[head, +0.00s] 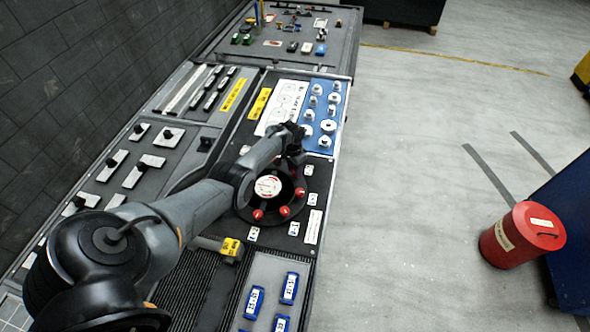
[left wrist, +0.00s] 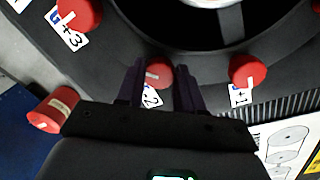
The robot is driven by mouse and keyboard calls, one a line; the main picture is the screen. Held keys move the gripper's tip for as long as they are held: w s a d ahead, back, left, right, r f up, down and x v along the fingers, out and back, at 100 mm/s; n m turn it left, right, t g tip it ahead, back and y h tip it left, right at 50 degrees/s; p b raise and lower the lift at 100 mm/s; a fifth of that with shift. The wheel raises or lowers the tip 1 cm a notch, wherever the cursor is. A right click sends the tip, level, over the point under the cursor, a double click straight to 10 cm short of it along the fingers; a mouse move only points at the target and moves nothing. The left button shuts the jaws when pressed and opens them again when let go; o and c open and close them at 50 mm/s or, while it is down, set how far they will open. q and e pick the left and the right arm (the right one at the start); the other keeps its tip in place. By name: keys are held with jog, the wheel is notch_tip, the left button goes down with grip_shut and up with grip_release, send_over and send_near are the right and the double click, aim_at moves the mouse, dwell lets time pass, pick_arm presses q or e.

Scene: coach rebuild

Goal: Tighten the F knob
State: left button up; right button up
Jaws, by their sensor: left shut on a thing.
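A round black fixture (head: 243,205) with a white and red centre disc (head: 268,187) carries several red knobs around its ring. Knobs show in the head view at the front (head: 258,214), front right (head: 285,211) and right (head: 300,192). My left gripper (left wrist: 160,80) is shut on a red knob (left wrist: 158,72), which has a white line on top and a label ending in 2 beside it. Other red knobs stand at the right (left wrist: 248,72) and upper left (left wrist: 80,14) of the left wrist view. No F label is readable. My right gripper is not in view.
A blue tray (head: 343,98) of white parts lies behind the fixture. A yellow-headed mallet (head: 231,248) and a grey tray (head: 262,268) with blue blocks lie in front. A red bin (head: 522,235) stands on the floor at right. The floor between is clear.

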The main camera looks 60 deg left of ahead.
pick_arm(q)
jog(key=o, duration=1)
jog(key=shift+o, duration=0.2)
notch_tip(320, 180, up, 11)
jog(key=p, duration=0.4)
jog(key=shift+a, duration=0.45)
jog(key=shift+s+f, duration=0.1)
jog(key=shift+f, duration=0.05)
